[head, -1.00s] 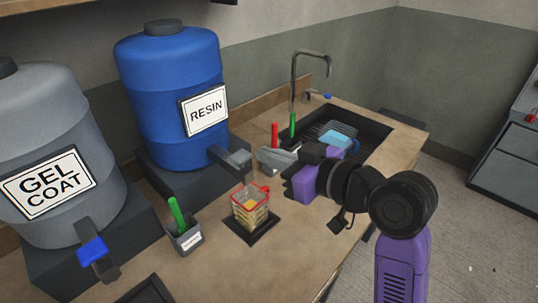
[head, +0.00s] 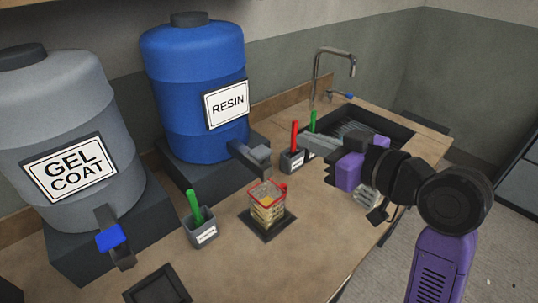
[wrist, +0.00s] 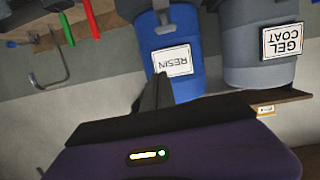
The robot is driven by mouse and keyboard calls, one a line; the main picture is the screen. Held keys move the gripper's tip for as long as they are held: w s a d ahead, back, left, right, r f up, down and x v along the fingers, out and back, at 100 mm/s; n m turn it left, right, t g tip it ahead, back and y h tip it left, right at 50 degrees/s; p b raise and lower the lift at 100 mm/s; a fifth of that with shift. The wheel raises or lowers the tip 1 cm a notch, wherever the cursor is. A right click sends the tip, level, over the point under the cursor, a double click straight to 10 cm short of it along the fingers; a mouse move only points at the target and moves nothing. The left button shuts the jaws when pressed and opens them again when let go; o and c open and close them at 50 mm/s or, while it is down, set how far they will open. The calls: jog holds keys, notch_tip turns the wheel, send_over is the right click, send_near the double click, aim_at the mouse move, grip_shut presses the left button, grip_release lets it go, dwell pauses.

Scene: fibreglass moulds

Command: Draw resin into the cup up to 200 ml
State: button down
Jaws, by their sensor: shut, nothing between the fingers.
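The clear cup (head: 267,209) with red markings stands upright on a dark square pad below the resin tap, and holds yellowish liquid. Its level against the marks is too small to read. The blue resin drum (head: 190,115) stands on a dark block behind it, and its label shows upside down in the wrist view (wrist: 173,62). The drum's tap (head: 251,156) has a grey handle and sits above and behind the cup. My gripper (head: 305,143) is shut and empty, right of the tap and apart from it. Its fingers show in the wrist view (wrist: 157,95).
The grey gel coat drum (head: 65,160), with a blue tap handle (head: 109,240), stands left. A small container (head: 204,231) holds a green stick. The sink (head: 380,132) lies behind my arm.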

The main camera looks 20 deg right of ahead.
jog(key=shift+s+a+g+y, duration=0.3)
jog(key=shift+s+a, duration=0.05)
jog(key=shift+a, duration=0.35)
jog(key=p, duration=0.2)
send_over(260, 152)
jog(key=s+d, duration=0.1)
jog(key=s, duration=0.1)
jog(key=shift+w+d+f, duration=0.1)
jog(key=shift+f, duration=0.5)
jog(key=shift+w+d+f, duration=0.1)
jog(key=shift+f, duration=0.5)
jog(key=f, duration=0.2)
jog(key=shift+s+d+f, duration=0.1)
jog(key=shift+s+f, duration=0.15)
jog(key=shift+f, duration=0.8)
